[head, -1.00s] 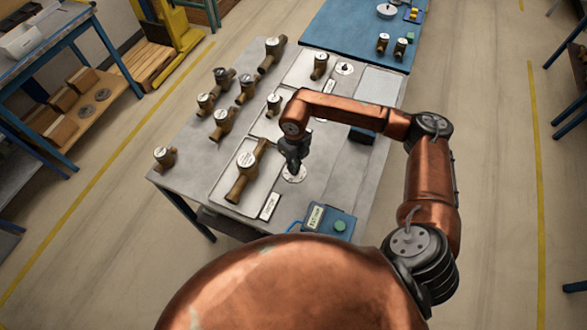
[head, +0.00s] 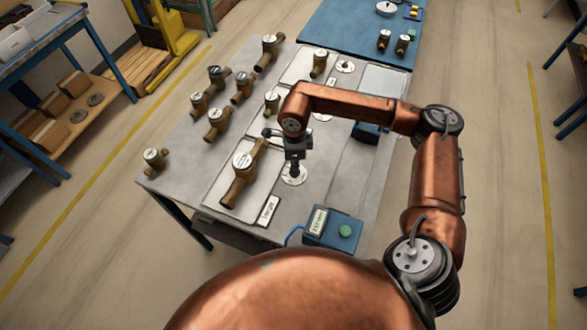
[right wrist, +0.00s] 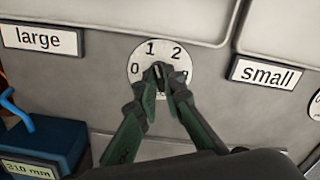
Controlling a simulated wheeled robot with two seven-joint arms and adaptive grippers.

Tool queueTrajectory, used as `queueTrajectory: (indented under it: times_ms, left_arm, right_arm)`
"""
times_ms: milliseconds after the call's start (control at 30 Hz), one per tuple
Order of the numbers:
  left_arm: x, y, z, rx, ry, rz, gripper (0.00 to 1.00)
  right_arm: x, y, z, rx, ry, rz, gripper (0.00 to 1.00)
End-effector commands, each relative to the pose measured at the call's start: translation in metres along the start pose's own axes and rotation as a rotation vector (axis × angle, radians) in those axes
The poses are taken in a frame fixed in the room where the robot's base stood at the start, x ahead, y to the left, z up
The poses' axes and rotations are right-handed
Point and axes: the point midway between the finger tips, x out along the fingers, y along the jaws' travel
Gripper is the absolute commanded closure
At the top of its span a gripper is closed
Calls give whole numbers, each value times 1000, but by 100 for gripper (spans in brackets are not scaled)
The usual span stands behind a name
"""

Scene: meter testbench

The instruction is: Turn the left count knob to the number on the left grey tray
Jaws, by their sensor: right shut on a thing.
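The left count knob sits on a white round dial (head: 294,175) beside the nearest grey tray (head: 218,197). In the right wrist view the dial (right wrist: 137,58) shows 0, 1 and 2, with another number at right partly hidden. My right gripper (head: 295,167) is over the dial; in the right wrist view its green-sided fingers (right wrist: 160,80) are shut on the dark knob (right wrist: 158,70). The fingers hide much of the knob, so its exact pointing is unclear. A brass meter (head: 241,178) lies on this tray. A label "large" (right wrist: 39,39) is left of the dial. My left gripper is not in view.
A label "small" (right wrist: 268,74) is right of the dial. A blue box with a green button (head: 332,228) stands at the table's near edge, its display (right wrist: 29,170) reading about 21.0 mm. Several brass meters, including one (head: 155,159), stand on the table's left part.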

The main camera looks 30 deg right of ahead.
Motion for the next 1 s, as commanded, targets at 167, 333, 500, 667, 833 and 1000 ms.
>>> queueTrajectory:
  times_ms: [167, 333, 500, 667, 833, 1000]
  left_arm:
    - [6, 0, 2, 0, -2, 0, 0]
    - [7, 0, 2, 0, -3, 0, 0]
    - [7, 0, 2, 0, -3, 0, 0]
    - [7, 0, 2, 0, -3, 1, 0]
    - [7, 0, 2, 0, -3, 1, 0]
    - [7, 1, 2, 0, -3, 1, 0]
  right_arm:
    - [1, 0, 0, -63, 1, 0, 100]
    - [1, 0, 0, -91, 0, 1, 100]
    - [0, 0, 0, -99, 0, 1, 100]
    - [0, 0, 0, -99, 0, 1, 100]
    - [0, 0, 0, -98, 0, 2, 87]
    - [0, 0, 0, -98, 0, 1, 75]
